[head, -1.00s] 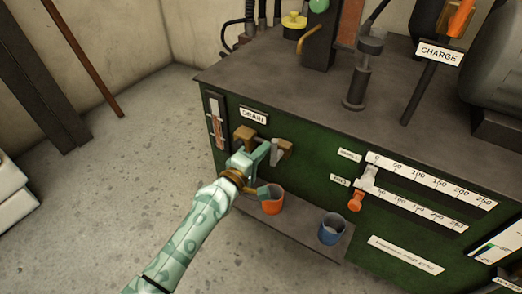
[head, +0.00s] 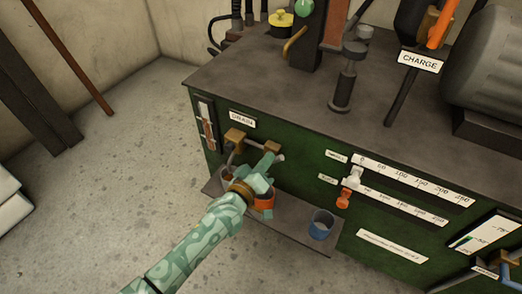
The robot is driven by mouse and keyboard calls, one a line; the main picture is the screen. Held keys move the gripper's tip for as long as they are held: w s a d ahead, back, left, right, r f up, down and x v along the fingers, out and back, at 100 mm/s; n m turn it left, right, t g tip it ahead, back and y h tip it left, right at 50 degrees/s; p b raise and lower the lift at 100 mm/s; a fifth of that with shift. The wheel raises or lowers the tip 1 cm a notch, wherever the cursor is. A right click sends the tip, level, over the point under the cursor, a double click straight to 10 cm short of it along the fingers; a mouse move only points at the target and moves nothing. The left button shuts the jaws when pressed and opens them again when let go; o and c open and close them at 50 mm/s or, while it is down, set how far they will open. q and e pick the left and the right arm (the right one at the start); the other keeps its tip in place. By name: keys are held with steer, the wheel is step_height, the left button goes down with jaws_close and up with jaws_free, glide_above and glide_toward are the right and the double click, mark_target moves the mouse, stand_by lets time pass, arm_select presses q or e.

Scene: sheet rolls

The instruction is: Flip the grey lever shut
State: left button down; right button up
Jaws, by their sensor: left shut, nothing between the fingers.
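The grey lever (head: 270,149) sits on the brass drain tap (head: 236,137), under the DRAIN label on the green front of the machine. Its bar points right, and its right end shows just past my fingers. My left gripper (head: 265,170) is shut and empty. It is in front of and just below the lever, and hides part of it. I cannot tell whether the fingers touch the lever. My right gripper is not in view.
An orange cup (head: 265,204) stands on the low shelf (head: 290,232), partly behind my gripper. A blue cup (head: 321,224) stands to its right. An orange-tipped slider (head: 344,198) sits on the scales at right.

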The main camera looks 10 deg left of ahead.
arm_select(q)
steer(key=m, duration=0.1)
steer(key=d+m, duration=0.1)
steer(key=p, duration=0.1)
steer(key=shift+s+d+f+m, duration=0.2)
steer(key=shift+s+f+m, duration=0.1)
steer(key=shift+m, duration=0.1)
steer(key=f+m, duration=0.1)
steer(key=m, duration=0.1)
steer(key=d+f+m, duration=0.1)
steer(key=m, duration=0.1)
steer(key=f+m, duration=0.1)
steer(key=m, duration=0.1)
steer(key=shift+s+d+y, duration=0.3)
steer(key=shift+s+d, duration=0.05)
steer(key=shift+d, duration=0.05)
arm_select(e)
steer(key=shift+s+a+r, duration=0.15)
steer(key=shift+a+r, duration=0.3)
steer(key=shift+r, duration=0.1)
arm_select(q)
steer(key=shift+f, duration=0.1)
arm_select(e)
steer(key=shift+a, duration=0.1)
arm_select(q)
steer(key=shift+p, duration=0.3)
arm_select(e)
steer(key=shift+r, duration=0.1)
